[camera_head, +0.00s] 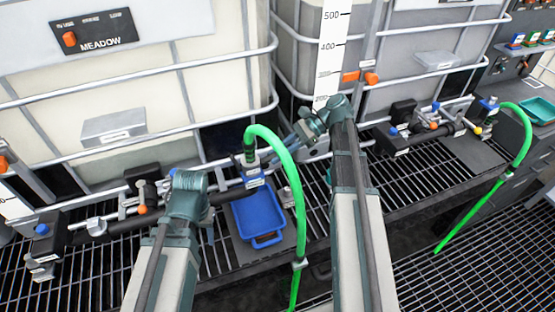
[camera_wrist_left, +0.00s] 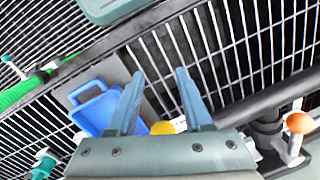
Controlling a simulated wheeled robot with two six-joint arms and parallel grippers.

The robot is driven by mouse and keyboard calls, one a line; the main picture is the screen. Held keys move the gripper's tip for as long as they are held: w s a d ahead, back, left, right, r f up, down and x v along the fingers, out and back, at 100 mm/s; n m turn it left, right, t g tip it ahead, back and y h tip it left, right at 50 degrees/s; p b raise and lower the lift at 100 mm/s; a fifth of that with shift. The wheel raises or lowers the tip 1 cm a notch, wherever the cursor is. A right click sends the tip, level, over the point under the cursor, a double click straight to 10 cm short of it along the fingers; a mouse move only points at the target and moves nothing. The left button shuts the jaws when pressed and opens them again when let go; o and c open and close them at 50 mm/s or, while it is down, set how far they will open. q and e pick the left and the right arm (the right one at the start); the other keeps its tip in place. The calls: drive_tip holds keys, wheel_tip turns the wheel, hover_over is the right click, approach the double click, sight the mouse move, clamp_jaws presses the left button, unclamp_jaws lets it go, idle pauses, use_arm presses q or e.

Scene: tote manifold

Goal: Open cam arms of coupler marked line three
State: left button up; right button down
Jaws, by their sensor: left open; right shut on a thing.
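A coupler (camera_head: 250,165) with a green hose (camera_head: 297,190) arching from its top stands above a blue tray in the head view. Its label is too small to read. My right gripper (camera_head: 288,142) is just right of this coupler, shut on a small part that looks like its cam arm; the fingers hide most of it. My left gripper's wrist shows left of the coupler in the head view, its fingers hidden. In the left wrist view my left gripper (camera_wrist_left: 160,72) is open and empty over the grating, with a yellow knob (camera_wrist_left: 163,128) partly showing between its finger bases.
The blue tray (camera_head: 258,213) lies on the grating below the coupler. A second coupler (camera_head: 486,108) with a green hose stands at right. White totes (camera_head: 130,60) in metal cages stand behind. Black pipes with an orange-knobbed valve (camera_head: 142,209) run at left.

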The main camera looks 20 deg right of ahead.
use_arm(q)
drive_tip(key=shift+f+b, duration=0.3)
drive_tip(key=shift+f, duration=0.3)
use_arm(e)
drive_tip(key=shift+f+y, duration=0.15)
drive_tip(key=shift+y, duration=0.15)
drive_tip(key=c, duration=0.7)
unclamp_jaws()
